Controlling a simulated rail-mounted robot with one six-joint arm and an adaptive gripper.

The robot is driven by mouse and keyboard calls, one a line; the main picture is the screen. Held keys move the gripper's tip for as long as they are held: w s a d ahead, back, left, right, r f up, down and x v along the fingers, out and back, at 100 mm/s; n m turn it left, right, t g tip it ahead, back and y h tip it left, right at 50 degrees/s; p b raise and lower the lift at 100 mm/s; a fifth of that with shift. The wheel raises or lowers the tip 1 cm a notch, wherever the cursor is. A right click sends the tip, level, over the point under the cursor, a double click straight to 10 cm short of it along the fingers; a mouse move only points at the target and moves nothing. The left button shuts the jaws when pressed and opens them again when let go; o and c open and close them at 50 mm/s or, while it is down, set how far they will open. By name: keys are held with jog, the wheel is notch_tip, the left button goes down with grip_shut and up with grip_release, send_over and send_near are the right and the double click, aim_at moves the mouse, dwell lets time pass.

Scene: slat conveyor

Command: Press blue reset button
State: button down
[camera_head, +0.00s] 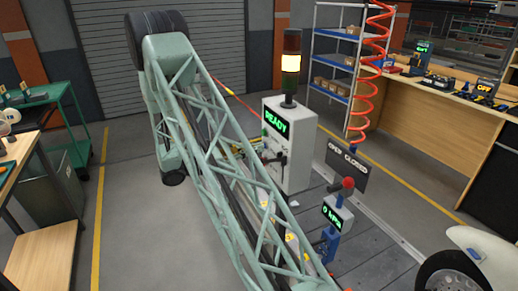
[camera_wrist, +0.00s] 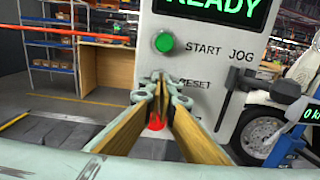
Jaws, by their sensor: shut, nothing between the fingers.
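The control cabinet (camera_head: 294,165) is a pale box with a green READY display. Its front face (camera_wrist: 205,60) fills the middle of the wrist view. A green button (camera_wrist: 163,43) sits beside the label START JOG. Below it is the label RESET (camera_wrist: 194,82). No blue button shows; the place left of the RESET label is hidden behind my fingertips. My gripper (camera_wrist: 162,82) is shut and empty, with its tips in front of that place. I cannot tell whether they touch the face. A red part (camera_wrist: 156,123) shows lower down, between the fingers.
A signal tower (camera_head: 290,65) with a lit yellow-white lamp stands on the cabinet. A black lever (camera_wrist: 233,82) sticks out right of RESET. A blue post with a gauge (camera_head: 335,220) and a car wheel (camera_head: 452,280) are to the right. Blue shelves (camera_head: 333,60) stand behind.

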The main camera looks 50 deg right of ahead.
jog(key=v, duration=1.3)
jog(key=shift+a+p, duration=0.15)
jog(key=shift+p, duration=0.25)
jog(key=shift+r, duration=0.1)
jog(key=s+a+r+m+y, duration=0.65)
jog(key=s+a+r, duration=0.45)
jog(key=s+r, duration=0.3)
jog(key=s+a+r+m+t+y, duration=0.2)
jog(key=s+a+r+t+y, duration=0.1)
jog(key=s+a, duration=0.4)
jog(key=s+a+r+m+t+y, duration=0.2)
jog(key=s+a, duration=0.4)
jog(key=a, duration=0.5)
jog(key=s+a+r+m+t+y, duration=0.2)
jog(key=s+a+r+t+y, duration=0.2)
jog(key=a, duration=0.5)
jog(key=shift+s+r+t+y+b, duration=0.3)
jog(key=shift+s+t+y+b, duration=0.15)
jog(key=shift+s+t, duration=1.1)
jog(key=shift+s+m+g, duration=0.25)
jog(key=shift+d, duration=0.25)
